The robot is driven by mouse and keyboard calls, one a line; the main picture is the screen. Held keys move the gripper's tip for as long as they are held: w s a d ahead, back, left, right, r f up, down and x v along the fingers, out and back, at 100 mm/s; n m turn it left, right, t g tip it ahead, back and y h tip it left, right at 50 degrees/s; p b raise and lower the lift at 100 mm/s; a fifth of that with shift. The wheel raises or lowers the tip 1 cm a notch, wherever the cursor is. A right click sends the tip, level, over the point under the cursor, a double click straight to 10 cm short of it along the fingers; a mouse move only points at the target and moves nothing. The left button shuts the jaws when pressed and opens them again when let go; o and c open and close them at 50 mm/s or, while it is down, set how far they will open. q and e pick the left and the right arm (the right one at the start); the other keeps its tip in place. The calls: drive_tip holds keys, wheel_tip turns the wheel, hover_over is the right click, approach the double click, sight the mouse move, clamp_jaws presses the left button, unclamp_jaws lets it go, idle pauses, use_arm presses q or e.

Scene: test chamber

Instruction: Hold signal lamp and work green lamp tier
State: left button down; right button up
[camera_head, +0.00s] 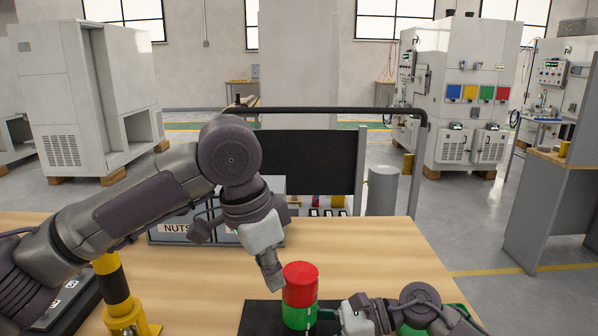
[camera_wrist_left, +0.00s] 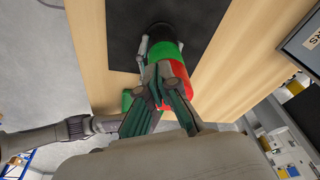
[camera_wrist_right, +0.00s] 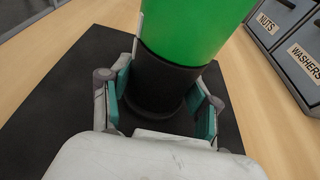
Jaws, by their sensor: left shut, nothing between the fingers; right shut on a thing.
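The signal lamp stands upright on a black mat (camera_head: 258,316), with a red tier (camera_head: 300,275) on top, a green tier (camera_head: 298,315) below it and a black base (camera_wrist_right: 168,82) at the bottom. My right gripper (camera_wrist_right: 160,104) is shut around the black base, one finger on each side; its fingertips are partly hidden in the head view. My left gripper (camera_head: 272,282) is shut and empty, pointing down beside the red tier. In the left wrist view its closed fingers (camera_wrist_left: 166,100) are close to the red tier (camera_wrist_left: 178,72); contact cannot be told.
Drawers labelled NUTS (camera_wrist_right: 266,22) and WASHERS (camera_wrist_right: 304,60) stand behind the lamp. A yellow-and-black post (camera_head: 112,285) stands at the table's left. A green object (camera_head: 448,312) is partly hidden behind my right arm. The tabletop (camera_head: 385,255) is clear to the right.

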use_arm(q)
drive_tip(key=shift+s+a+x, duration=0.1)
drive_tip(key=shift+a+x, duration=0.05)
drive_tip(key=shift+x, duration=0.7)
drive_tip(key=shift+s+a+x, duration=0.1)
drive_tip(key=shift+a+x, duration=0.1)
drive_tip(key=shift+x, duration=0.65)
drive_tip(key=shift+s+a+x, duration=0.1)
drive_tip(key=shift+a+x, duration=0.05)
drive_tip(key=shift+x, duration=0.65)
drive_tip(key=shift+f, duration=0.15)
drive_tip(key=shift+w+d, duration=0.1)
drive_tip(key=shift+w, duration=0.2)
use_arm(e)
drive_tip(key=shift+a, duration=0.1)
use_arm(q)
drive_tip(key=shift+a, duration=0.25)
drive_tip(key=d+v, duration=0.1)
drive_tip(key=v, duration=0.5)
drive_tip(key=shift+w, duration=0.2)
